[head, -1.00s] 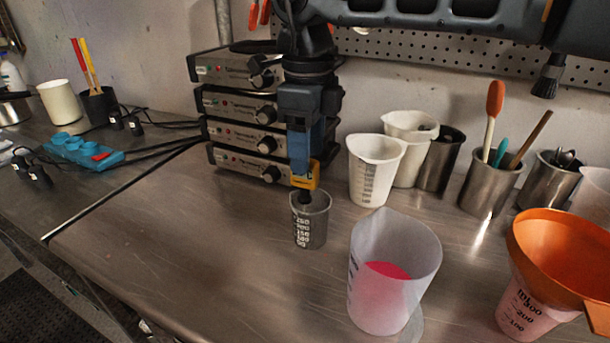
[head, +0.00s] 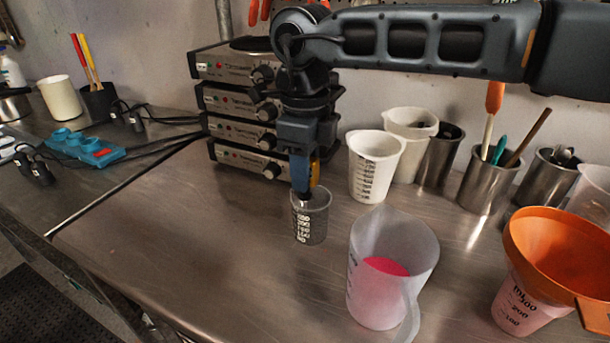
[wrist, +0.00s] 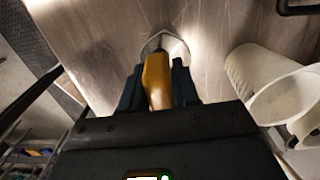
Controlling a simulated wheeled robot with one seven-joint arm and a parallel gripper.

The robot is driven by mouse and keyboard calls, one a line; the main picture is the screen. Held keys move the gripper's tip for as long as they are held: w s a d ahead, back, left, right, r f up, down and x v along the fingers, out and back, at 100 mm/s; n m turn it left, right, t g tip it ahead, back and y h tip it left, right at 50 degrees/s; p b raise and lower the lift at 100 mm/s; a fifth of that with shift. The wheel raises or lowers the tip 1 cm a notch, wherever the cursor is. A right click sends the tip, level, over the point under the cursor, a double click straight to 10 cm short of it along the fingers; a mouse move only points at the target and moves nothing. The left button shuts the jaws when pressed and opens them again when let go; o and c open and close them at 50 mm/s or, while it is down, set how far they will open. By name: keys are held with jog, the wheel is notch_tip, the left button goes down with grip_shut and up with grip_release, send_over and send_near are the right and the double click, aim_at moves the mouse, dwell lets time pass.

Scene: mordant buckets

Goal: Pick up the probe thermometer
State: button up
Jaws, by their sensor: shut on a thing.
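The probe thermometer (head: 316,172) shows as a yellow-orange handle beside my fingers, just above the small grey graduated beaker (head: 314,225). In the wrist view the yellow handle (wrist: 157,78) sits between my two dark fingers, touching them. My gripper (head: 303,188) points down at the beaker's mouth and is shut on the handle. In the wrist view my gripper (wrist: 157,90) has the beaker rim (wrist: 178,44) just beyond it. The thermometer's lower end is hidden by my fingers and the beaker.
A translucent jug with pink liquid (head: 365,310) stands close at front right. White beakers (head: 372,170) and steel tool cups (head: 487,185) line the back right. Stacked hotplate units (head: 235,130) stand behind my gripper. An orange funnel (head: 560,250) is far right. The bench at front left is clear.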

grip_shut()
jog(key=shift+r, duration=0.5)
notch_tip(320, 180, up, 3)
jog(key=shift+f+b, duration=0.2)
jog(key=shift+b, duration=0.2)
jog(key=s+d+r+b, duration=0.2)
jog(key=d+r, duration=0.5)
jog(key=d, duration=0.4)
jog(key=shift+s+d+r, duration=0.15)
jog(key=shift+s+r, duration=0.1)
jog(key=shift+s, duration=0.2)
